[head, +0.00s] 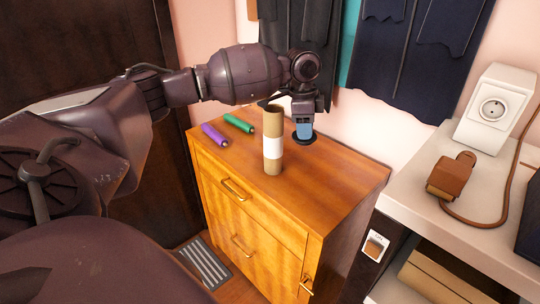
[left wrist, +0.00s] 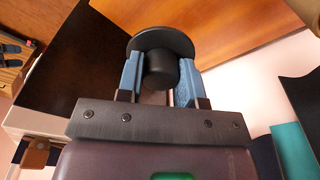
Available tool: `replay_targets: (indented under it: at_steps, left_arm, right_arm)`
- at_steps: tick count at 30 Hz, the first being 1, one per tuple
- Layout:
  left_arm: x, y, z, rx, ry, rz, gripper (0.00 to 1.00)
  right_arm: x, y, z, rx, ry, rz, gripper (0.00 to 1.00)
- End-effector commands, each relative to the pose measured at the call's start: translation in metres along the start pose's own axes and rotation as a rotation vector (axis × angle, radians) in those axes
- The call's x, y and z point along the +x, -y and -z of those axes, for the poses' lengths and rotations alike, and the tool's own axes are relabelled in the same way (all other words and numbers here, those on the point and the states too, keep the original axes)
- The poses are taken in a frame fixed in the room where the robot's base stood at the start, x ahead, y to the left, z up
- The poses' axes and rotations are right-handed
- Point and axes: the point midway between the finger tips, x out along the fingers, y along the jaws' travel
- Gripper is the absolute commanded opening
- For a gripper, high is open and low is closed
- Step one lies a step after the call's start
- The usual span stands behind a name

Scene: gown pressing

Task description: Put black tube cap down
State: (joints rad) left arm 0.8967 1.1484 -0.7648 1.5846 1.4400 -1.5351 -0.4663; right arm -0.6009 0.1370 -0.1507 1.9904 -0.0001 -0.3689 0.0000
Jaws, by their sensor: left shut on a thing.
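The black tube cap (left wrist: 160,68) is a round disc with a narrower plug, held between the blue fingers of my left gripper (left wrist: 160,85). In the head view my left gripper (head: 303,130) points down over the wooden cabinet top, with the dark cap (head: 303,139) at its fingertips. I cannot tell whether the cap touches the wood. A cardboard tube (head: 273,122) with a white label stands upright on the cabinet, just left of the gripper. My right gripper is not in view.
A purple roll (head: 214,134) and a green roll (head: 239,124) lie on the wooden cabinet (head: 335,176). Dark garments (head: 415,50) hang behind. A grey shelf to the right holds a brown plug (head: 451,176) with a cord and a white socket box (head: 494,108). The cabinet's front right top is clear.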

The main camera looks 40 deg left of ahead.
Motion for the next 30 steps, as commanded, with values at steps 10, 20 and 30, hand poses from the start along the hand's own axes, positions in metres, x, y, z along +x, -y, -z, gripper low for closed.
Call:
replay_targets:
  at_steps: [10, 20, 30]
  left_arm:
    - [0.019, 0.01, -0.009, 0.066, 0.003, -0.011, 0.06]
    - [0.091, 0.01, -0.018, 0.065, 0.003, -0.011, 0.06]
    - [0.134, 0.011, -0.023, 0.064, 0.002, -0.008, 0.06]
  right_arm:
    - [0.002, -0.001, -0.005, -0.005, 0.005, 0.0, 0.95]
    - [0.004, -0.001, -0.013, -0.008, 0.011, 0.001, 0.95]
    - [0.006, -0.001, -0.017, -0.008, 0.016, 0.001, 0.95]
